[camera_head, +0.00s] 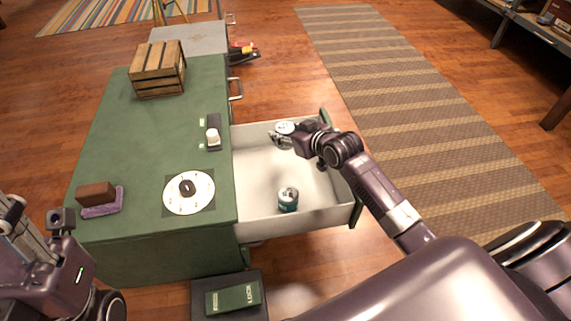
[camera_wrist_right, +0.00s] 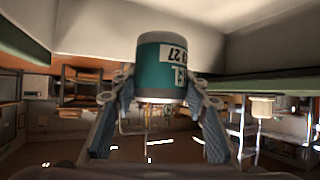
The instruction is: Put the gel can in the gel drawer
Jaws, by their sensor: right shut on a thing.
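My right gripper (camera_head: 282,138) is shut on a teal can, the gel can (camera_head: 284,127), at the far end of the open white drawer (camera_head: 262,172). In the right wrist view the gel can (camera_wrist_right: 162,70) sits between both fingers, with a white label showing "27" and part of a word. I cannot tell whether it touches the drawer floor. A second teal can (camera_head: 288,200) with a pale top stands in the near part of the drawer, apart from the gripper. My left arm shows at the lower left; its finger state is unclear.
The green cabinet top (camera_head: 135,135) holds a wooden crate (camera_head: 158,68), a white disc (camera_head: 188,193) with a dark item, a brown block (camera_head: 96,193) and a small white item (camera_head: 212,138). A dark box (camera_head: 232,297) stands in front. A striped rug (camera_head: 400,90) lies to the right.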

